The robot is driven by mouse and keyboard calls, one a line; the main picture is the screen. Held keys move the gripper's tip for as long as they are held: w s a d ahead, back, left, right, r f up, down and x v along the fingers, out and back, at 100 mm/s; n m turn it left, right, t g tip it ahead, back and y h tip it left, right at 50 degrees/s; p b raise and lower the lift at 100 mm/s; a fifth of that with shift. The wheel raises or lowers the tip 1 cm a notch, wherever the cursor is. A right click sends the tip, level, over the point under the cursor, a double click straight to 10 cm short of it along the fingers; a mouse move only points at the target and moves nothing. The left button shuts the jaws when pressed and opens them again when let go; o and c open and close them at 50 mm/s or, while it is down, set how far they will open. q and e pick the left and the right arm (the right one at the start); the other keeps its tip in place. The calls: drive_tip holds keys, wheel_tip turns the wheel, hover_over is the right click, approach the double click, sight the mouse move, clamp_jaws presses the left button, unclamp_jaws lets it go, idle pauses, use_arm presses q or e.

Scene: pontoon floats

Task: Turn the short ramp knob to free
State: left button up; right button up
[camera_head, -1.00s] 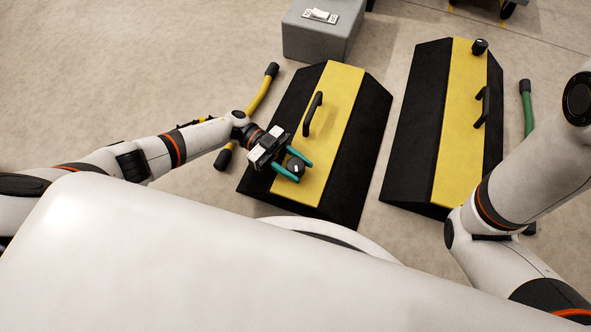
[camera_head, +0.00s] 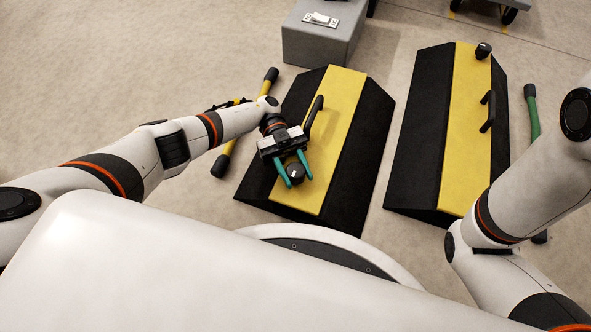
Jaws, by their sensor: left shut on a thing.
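The left ramp (camera_head: 333,118) is a black wedge block with a yellow top band and a black handle (camera_head: 314,117). A round dark knob (camera_head: 296,173) with a pale mark sits near its near end. My left gripper (camera_head: 299,181) reaches over the ramp with its two teal fingers on either side of this knob, shut on it. The right ramp (camera_head: 465,126) has its own dark knob (camera_head: 483,51) at the far end and a handle (camera_head: 488,111). My right arm shows at the right; its gripper is not in view.
A grey box (camera_head: 322,45) with a white switch on top stands behind the left ramp. A yellow bar with black ends (camera_head: 249,117) lies left of it, partly behind my arm. A green bar (camera_head: 532,115) lies right of the right ramp. Bare floor separates the ramps.

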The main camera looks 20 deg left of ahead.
sight(295, 170)
use_arm(q)
drive_tip(key=o, duration=1)
wheel_tip(295, 170, up, 10)
drive_tip(key=p, duration=0.8)
